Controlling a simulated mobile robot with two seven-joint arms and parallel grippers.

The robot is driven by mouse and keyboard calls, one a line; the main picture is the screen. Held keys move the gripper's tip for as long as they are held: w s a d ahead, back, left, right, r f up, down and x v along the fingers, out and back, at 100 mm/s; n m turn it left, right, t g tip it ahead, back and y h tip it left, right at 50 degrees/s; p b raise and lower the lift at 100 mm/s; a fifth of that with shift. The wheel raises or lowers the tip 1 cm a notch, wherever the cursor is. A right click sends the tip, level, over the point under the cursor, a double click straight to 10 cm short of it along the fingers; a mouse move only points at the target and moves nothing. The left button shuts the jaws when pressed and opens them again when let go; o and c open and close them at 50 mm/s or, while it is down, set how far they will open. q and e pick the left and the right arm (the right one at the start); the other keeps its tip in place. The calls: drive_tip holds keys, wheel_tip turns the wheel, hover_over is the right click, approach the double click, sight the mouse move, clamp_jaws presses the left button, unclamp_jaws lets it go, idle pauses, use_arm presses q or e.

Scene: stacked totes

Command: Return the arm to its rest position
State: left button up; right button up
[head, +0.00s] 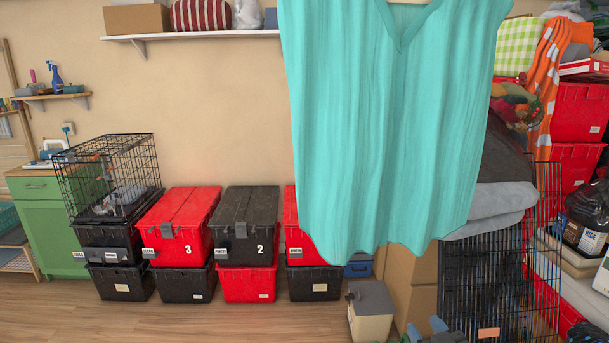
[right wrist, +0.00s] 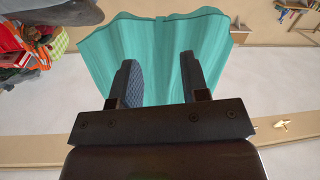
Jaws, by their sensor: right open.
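My right gripper (head: 426,329) shows at the bottom of the head view, low and right of centre, with its two blue-grey fingers apart. In the right wrist view the same gripper (right wrist: 159,78) is open, with nothing between its fingers. A turquoise sleeveless top (head: 395,130) hangs large across the middle of the head view and hides what is behind it. The top (right wrist: 158,40) also shows beyond the fingers in the right wrist view; I cannot tell how far away it is. My left gripper is not in view.
A wire cage (head: 108,175) tops the left stack. Cardboard boxes (head: 414,280) and a black wire crate (head: 485,280) crowd the right. Floor at front left (head: 200,325) is clear.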

drive_tip(key=s+d+f+m+g+h, duration=0.1)
drive_tip(key=s+d+f+g, duration=0.1)
drive_tip(key=s+f, duration=0.8)
drive_tip(key=s+d+f+m+g+h, duration=0.1)
drive_tip(key=s+d+f+g, duration=0.1)
drive_tip(key=s+f, duration=0.7)
drive_tip(key=s+g, duration=0.1)
drive_tip(key=s, duration=0.2)
drive_tip(key=shift+f+m+g+h, duration=0.3)
drive_tip(key=shift+f+m, duration=0.05)
drive_tip(key=shift+m, duration=0.05)
drive_tip(key=shift+s, duration=0.1)
